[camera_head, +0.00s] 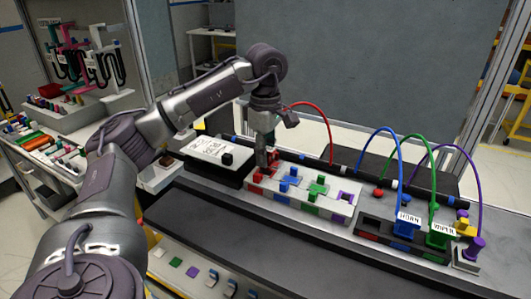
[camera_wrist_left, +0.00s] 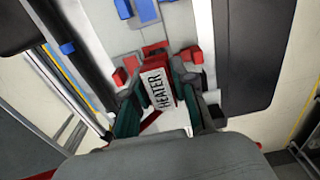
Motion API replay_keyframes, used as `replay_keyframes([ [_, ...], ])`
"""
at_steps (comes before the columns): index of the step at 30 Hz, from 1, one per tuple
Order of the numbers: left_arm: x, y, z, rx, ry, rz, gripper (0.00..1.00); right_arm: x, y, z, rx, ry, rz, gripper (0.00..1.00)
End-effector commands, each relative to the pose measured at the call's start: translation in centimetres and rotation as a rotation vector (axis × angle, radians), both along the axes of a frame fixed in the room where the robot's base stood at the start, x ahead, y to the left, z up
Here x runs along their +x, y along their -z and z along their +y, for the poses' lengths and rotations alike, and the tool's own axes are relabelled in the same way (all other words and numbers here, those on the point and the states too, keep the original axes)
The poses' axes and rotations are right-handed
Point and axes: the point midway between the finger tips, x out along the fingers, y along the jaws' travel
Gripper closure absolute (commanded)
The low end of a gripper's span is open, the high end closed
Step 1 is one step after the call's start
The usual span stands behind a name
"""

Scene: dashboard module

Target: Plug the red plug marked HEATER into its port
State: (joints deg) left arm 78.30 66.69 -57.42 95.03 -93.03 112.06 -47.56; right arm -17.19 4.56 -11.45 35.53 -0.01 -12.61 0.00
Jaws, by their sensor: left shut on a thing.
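My left gripper (camera_head: 264,158) reaches down over the left end of the white port board (camera_head: 325,208). In the left wrist view, its fingers (camera_wrist_left: 160,100) are shut on the red plug (camera_wrist_left: 155,88), whose white label reads HEATER. Red port parts (camera_wrist_left: 119,77) show on the board on both sides of the plug's front end. The plug is at or just over this red port; I cannot tell whether it is seated. In the head view, the fingers hide most of the plug and port. My right gripper is not in view.
A red cable (camera_head: 328,125) arcs from near the gripper to the black rail behind. A blue HORN plug (camera_head: 405,226) and a green WIPER plug (camera_head: 440,236) stand in a dark holder at right. A box with a white top (camera_head: 212,149) stands left of the board.

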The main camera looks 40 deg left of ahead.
Motion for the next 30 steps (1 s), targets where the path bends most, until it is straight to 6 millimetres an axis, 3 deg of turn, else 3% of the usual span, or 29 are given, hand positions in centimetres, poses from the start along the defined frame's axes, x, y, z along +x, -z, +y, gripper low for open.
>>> replay_keyframes([
  [30, 0.0, 1.1, 0.0, 0.0, 0.0, 0.0, 1.0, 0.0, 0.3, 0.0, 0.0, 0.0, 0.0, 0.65],
])
